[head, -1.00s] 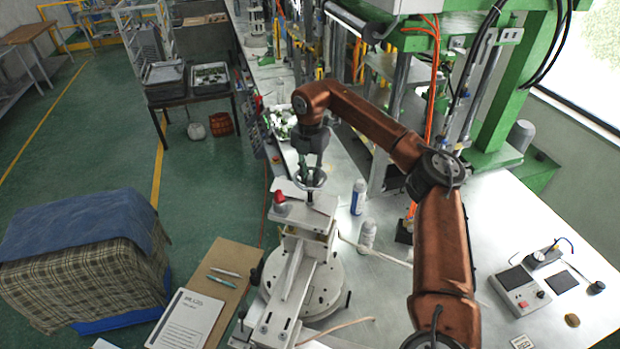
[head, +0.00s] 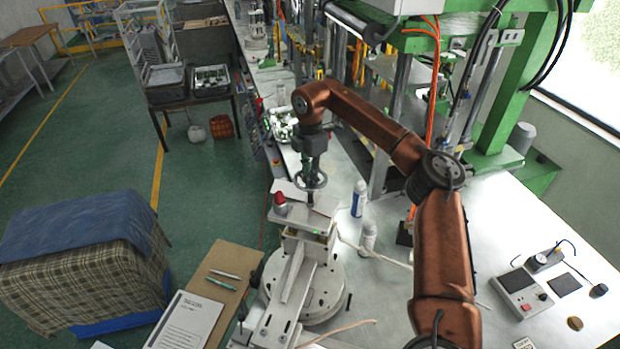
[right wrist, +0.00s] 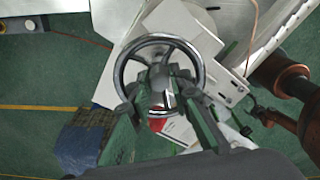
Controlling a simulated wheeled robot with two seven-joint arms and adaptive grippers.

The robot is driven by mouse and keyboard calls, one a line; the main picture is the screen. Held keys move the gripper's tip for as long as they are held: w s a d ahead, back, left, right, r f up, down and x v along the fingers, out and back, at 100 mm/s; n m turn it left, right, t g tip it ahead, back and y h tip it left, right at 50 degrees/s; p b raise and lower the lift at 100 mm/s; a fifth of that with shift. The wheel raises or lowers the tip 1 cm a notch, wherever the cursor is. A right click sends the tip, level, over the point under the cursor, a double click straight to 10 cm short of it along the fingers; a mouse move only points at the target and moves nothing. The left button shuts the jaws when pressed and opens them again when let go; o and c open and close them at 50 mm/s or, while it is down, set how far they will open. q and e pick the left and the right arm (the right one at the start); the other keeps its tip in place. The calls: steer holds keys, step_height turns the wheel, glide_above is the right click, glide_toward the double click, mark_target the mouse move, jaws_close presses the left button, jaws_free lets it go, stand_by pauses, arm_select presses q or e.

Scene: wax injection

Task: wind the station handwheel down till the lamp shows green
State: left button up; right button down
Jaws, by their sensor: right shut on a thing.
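The grey handwheel (head: 322,181) stands on top of the white station (head: 291,265), low in the middle of the head view. My right gripper (head: 311,176) reaches down from above and is shut on the handwheel. In the right wrist view the wheel's rim (right wrist: 203,72) shows as a ring, with the gripper fingers (right wrist: 160,97) at its near part. A red dome on a pale base (head: 280,197) sits left of the wheel. A tiny green spot (head: 320,233) shows on the station below the wheel; I cannot tell surely that it is the lamp. My left gripper is out of view.
A blue-and-white bottle (head: 358,198) and a pale bottle (head: 368,236) stand close right of the station. A clipboard (head: 186,322) lies at the lower left.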

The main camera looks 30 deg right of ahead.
steer(key=shift+w+r, duration=0.1)
steer(key=shift+r, duration=0.1)
steer(key=c, duration=2.2)
jaws_free()
steer(key=shift+o, duration=0.8)
steer(key=shift+f, duration=0.1)
step_height(320, 180, up, 12)
